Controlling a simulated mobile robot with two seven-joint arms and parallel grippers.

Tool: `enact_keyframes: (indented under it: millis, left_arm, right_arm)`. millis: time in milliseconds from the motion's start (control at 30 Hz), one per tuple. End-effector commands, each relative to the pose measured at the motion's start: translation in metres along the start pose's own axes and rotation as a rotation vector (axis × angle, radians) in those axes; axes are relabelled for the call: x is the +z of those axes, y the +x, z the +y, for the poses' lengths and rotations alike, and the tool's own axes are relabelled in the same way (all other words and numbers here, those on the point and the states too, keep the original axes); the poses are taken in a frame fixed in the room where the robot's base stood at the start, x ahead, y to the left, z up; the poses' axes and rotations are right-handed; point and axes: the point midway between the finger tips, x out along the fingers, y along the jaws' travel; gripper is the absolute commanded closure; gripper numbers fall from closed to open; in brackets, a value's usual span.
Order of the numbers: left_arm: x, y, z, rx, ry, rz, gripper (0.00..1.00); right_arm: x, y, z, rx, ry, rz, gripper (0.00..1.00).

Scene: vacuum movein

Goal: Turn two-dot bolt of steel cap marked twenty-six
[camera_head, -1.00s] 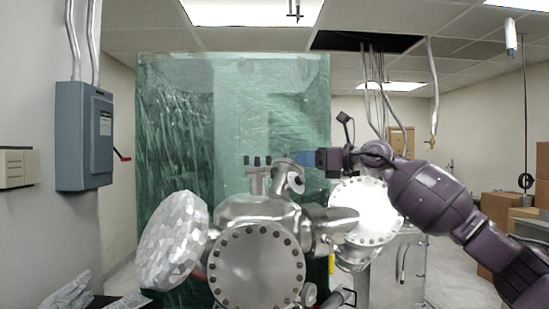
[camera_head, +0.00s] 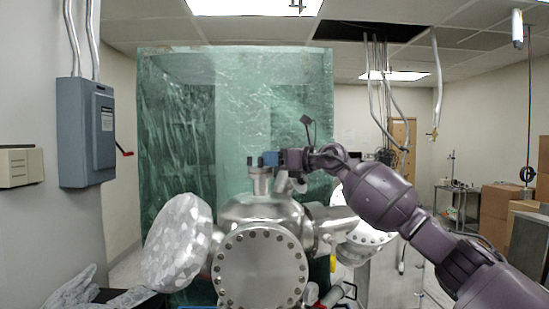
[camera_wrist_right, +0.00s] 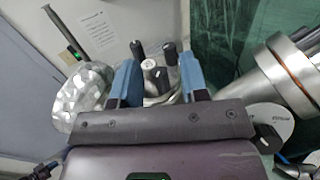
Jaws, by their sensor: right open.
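The steel cap (camera_head: 260,172) sits upright on a short neck on top of the steel chamber in the head view. In the right wrist view the cap (camera_wrist_right: 158,98) carries several black bolts (camera_wrist_right: 154,75) with small white marks. I cannot read the dot counts or the number on the cap. My right gripper (camera_head: 268,158) has reached the cap from the right. My left gripper is not in view.
The steel chamber (camera_head: 265,213) has a large bolted front flange (camera_head: 260,268). A foil-wrapped disc (camera_head: 176,243) stands out at left, and a side flange (camera_head: 362,225) lies under my right arm. A green plastic curtain (camera_head: 190,130) hangs behind. A grey switch box (camera_head: 86,133) is on the left wall.

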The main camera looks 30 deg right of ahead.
Motion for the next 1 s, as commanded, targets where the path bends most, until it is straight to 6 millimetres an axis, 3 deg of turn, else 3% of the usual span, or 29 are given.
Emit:
enact_keyframes:
  millis: [100,367,733,1000]
  left_arm:
    - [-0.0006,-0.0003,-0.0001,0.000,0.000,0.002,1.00]
    - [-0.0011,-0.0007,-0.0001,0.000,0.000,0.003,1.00]
    - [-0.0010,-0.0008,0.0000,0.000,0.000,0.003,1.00]
    - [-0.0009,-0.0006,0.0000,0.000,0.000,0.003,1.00]
  right_arm:
    - [-0.0001,-0.0001,0.0001,0.000,0.000,0.000,0.62]
    - [0.0000,-0.0003,0.0001,0.000,0.000,0.000,1.00]
    - [-0.0004,0.0001,-0.0002,0.036,0.002,0.000,1.00]
    - [0.0004,0.0003,-0.0017,0.165,0.004,-0.002,1.00]
